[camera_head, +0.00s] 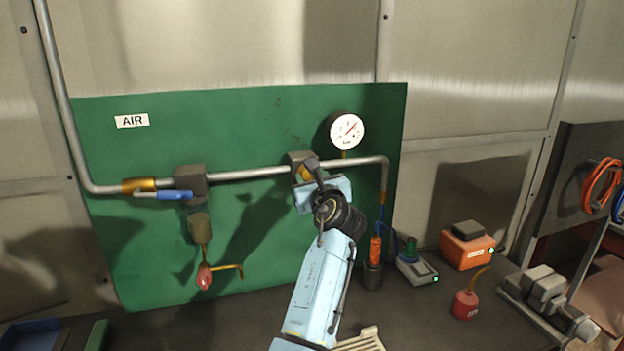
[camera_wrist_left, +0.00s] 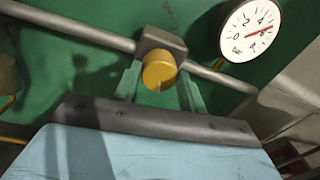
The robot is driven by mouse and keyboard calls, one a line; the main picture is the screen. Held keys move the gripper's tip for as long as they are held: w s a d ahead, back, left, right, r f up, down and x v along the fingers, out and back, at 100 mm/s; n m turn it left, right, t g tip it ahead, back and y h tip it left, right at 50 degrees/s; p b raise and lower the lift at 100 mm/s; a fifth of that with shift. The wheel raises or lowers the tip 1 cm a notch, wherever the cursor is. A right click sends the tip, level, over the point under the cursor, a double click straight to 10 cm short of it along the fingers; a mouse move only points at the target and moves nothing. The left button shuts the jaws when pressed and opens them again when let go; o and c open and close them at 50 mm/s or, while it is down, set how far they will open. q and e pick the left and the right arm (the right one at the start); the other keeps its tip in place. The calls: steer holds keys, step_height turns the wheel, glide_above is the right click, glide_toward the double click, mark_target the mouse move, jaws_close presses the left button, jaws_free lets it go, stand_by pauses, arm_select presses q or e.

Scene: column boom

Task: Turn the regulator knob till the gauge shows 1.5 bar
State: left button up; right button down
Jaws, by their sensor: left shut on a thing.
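The regulator (camera_head: 301,158) is a dark block on the grey pipe, and its yellow knob (camera_wrist_left: 158,76) faces my left wrist camera. My left gripper (camera_wrist_left: 160,73) has one finger on each side of the knob and is shut on it. In the head view the left gripper (camera_head: 306,174) hides most of the knob. The round white gauge (camera_head: 346,131) hangs right of the regulator, above the pipe. Its red needle points up and right in the head view. In the left wrist view the gauge (camera_wrist_left: 251,30) seems to read past the 4; the exact value is unclear. My right gripper is out of view.
A blue-handled valve (camera_head: 176,194) sits left on the pipe, with a red-tipped hanging part (camera_head: 204,277) below. On the bench at right stand a grey-green device (camera_head: 415,268), an orange box (camera_head: 467,250), a red oil can (camera_head: 465,304) and a vise (camera_head: 545,292).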

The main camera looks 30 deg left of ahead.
arm_select(q)
steer(key=n, duration=0.2)
steer(key=shift+f+n, duration=0.1)
steer(key=shift+n, duration=1.2)
steer(key=n+b, duration=0.1)
steer(key=n, duration=0.1)
steer(key=shift+s+f+n, duration=0.1)
steer(key=shift+f+n, duration=0.05)
steer(key=shift+n, duration=0.25)
steer(key=n+b, duration=0.1)
steer(key=n, duration=0.1)
steer(key=shift+f+n+b, duration=0.1)
steer(key=shift+n+b, duration=0.3)
steer(key=n+b, duration=0.4)
steer(key=n, duration=0.2)
steer(key=shift+f+n+y, duration=0.15)
steer(key=shift+n+y, duration=0.15)
steer(key=shift+y, duration=0.1)
steer(key=shift+n+g+b, duration=0.3)
steer(key=shift+n+b, duration=2.25)
steer(key=shift+n, duration=1.25)
